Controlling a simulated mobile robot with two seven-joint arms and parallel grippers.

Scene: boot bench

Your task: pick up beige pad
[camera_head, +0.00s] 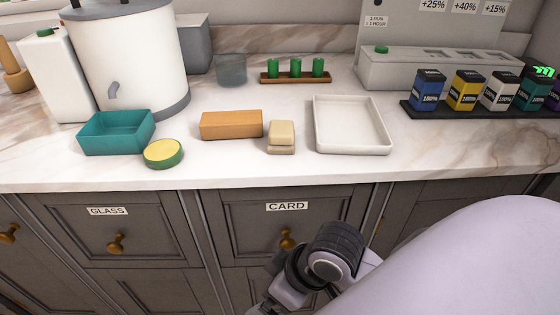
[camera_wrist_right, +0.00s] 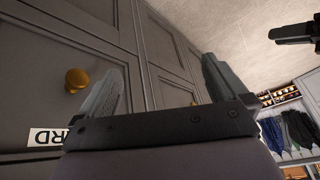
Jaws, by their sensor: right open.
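The beige pad (camera_head: 282,132) lies on the white marble counter, between a wooden block and a white tray. It looks like two small beige pieces, one resting on the other. My right gripper is low in front of the drawers, below the counter edge and well apart from the pad. In the head view its wrist shows, but its fingers are mostly hidden. In the right wrist view the gripper (camera_wrist_right: 162,65) has its two fingers spread, with nothing between them. A dark shape at the upper right there may be my left gripper; its jaws are unclear.
A wooden block (camera_head: 231,125) is left of the pad, and a white tray (camera_head: 385,146) is right of it. A teal box (camera_head: 117,134) and a round yellow-green sponge (camera_head: 163,153) stand further left. The counter edge and a brass knob (camera_wrist_right: 77,80) are near my right gripper.

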